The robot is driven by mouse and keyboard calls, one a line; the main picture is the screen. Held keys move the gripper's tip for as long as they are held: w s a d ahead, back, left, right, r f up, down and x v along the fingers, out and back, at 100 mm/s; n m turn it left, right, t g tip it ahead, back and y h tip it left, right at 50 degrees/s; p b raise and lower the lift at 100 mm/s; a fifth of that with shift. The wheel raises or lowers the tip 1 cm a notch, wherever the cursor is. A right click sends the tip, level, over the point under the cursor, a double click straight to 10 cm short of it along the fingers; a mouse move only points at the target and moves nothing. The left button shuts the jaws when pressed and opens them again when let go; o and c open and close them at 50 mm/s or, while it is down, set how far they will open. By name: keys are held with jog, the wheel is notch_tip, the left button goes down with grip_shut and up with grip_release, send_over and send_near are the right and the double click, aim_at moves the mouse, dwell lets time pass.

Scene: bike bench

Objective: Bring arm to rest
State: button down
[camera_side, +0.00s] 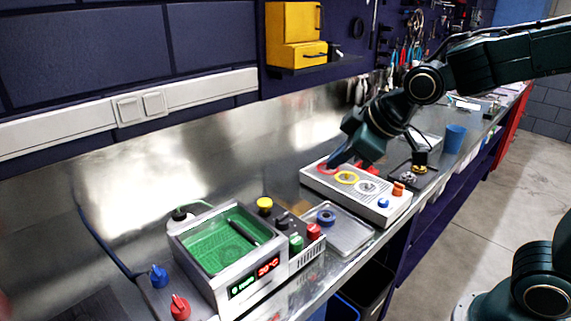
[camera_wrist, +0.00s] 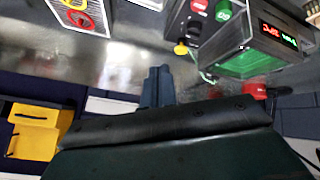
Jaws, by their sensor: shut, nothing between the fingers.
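My gripper (camera_side: 335,160) is at the end of my dark green arm. In the side view it hangs over the back left end of a white panel (camera_side: 385,217) with red, yellow and white rings, pointing down and left. Whether the tips touch the panel cannot be told. In the wrist view my gripper's fingers (camera_wrist: 157,72) are closed together with nothing between them. The panel's coloured rings also show in the wrist view (camera_wrist: 80,14) at the upper left.
A bath with green liquid (camera_side: 221,240) and a lit display stands at front left, beside red and blue knobs (camera_side: 180,306). A metal tray (camera_side: 352,236) lies between the bath and panel. A blue cup (camera_side: 454,138) stands farther back. Yellow bins (camera_side: 294,38) hang above.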

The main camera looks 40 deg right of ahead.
jog(key=s+d+m+g, duration=0.1)
jog(key=s+d+m, duration=0.1)
jog(key=s, duration=0.6)
jog(key=s+d+m+g, duration=0.1)
jog(key=s+m, duration=0.3)
jog(key=s, duration=0.5)
jog(key=shift+s+d+r+h, duration=0.3)
jog(key=shift+d+h, duration=0.1)
jog(key=shift+d, duration=0.5)
